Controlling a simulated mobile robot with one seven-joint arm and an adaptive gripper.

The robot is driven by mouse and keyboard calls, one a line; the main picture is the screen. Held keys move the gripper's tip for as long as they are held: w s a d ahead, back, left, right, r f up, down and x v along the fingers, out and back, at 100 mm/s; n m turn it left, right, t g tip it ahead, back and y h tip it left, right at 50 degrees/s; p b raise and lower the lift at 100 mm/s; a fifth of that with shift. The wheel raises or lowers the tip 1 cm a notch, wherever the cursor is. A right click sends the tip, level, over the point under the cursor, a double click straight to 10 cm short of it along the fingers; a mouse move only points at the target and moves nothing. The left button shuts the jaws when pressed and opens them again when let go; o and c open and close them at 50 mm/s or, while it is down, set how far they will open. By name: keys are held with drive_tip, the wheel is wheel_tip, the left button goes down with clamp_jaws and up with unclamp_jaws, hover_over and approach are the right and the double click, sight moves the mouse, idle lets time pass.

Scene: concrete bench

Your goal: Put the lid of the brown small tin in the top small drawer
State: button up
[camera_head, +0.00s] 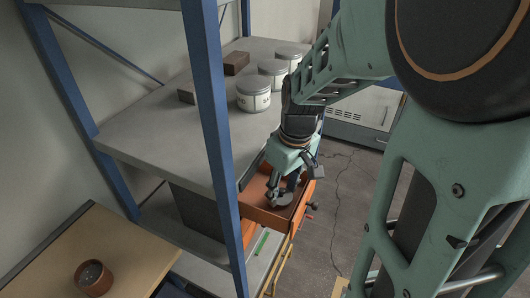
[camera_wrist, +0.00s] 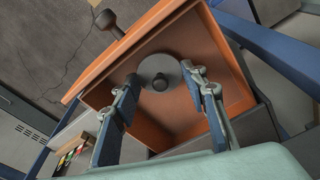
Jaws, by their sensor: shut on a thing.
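The lid (camera_head: 283,198) is a grey disc with a dark knob, held inside the open orange drawer (camera_head: 258,212). The lid also shows in the wrist view (camera_wrist: 160,66), over the drawer floor (camera_wrist: 178,122). My gripper (camera_head: 284,190) reaches down into the drawer, with its fingers (camera_wrist: 165,88) on either side of the lid, shut on it. I cannot tell whether the lid touches the drawer floor. The brown small tin (camera_head: 94,278) stands uncovered on a wooden top at the lower left, away from my gripper.
A blue post (camera_head: 212,110) rises left of the drawer. The grey shelf (camera_head: 150,130) above holds three pale tins (camera_head: 253,95) and brown boxes (camera_head: 236,62). A green item (camera_head: 262,241) lies below the drawer. Cracked floor (camera_head: 345,200) is clear at right.

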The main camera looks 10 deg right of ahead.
sight(286, 200)
drive_tip(key=shift+f+b, duration=0.45)
drive_tip(key=shift+f, duration=0.15)
drive_tip(key=o, duration=0.9)
drive_tip(key=shift+o, duration=0.2)
drive_tip(key=shift+r, duration=0.15)
wheel_tip(286, 200, up, 13)
drive_tip(key=s+p, duration=0.1)
drive_tip(key=p, duration=0.9)
drive_tip(key=shift+d, duration=0.4)
drive_tip(key=shift+s, duration=0.1)
